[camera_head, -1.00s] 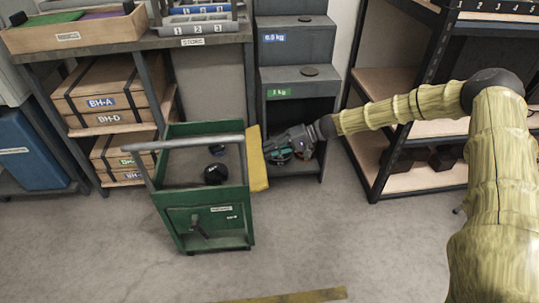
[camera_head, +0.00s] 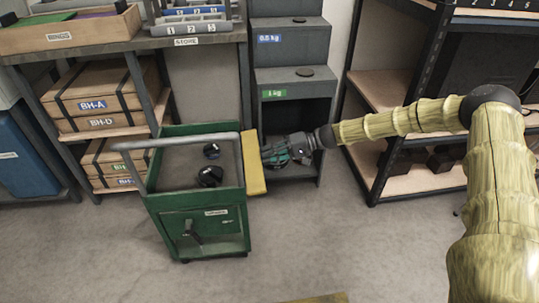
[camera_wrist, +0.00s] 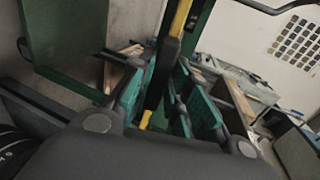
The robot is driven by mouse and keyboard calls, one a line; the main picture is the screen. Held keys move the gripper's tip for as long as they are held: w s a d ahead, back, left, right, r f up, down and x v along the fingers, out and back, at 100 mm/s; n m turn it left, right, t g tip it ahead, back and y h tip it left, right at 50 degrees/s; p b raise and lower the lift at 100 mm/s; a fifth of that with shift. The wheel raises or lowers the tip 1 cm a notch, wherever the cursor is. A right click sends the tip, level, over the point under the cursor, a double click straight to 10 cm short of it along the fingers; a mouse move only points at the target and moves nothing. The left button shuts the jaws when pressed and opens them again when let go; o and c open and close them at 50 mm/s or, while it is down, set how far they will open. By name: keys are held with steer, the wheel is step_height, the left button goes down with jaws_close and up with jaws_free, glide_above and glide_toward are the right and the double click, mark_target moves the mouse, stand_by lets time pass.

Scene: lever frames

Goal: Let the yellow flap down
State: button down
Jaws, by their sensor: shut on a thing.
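The yellow flap (camera_head: 254,166) is a narrow panel along the right side of the green cart (camera_head: 170,222). It sticks out from the cart's side by the rim; its exact tilt is hard to tell. My gripper (camera_head: 270,156) reaches in from the right and is shut on the flap's outer edge.
Two dark round objects (camera_head: 209,176) lie in the cart's tray. Grey stepped shelving (camera_head: 291,90) stands close behind my gripper. A black-framed rack (camera_head: 415,178) stands at the right, and a shelf with strapped boxes (camera_head: 105,105) at the left.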

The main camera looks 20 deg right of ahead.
steer(key=shift+s+f, duration=0.15)
steer(key=shift+f, duration=0.15)
steer(key=c, duration=1.5)
jaws_free()
steer(key=shift+a, duration=0.1)
steer(key=shift+o, duration=0.6)
steer(key=shift+r, duration=0.1)
steer(key=v, duration=1.2)
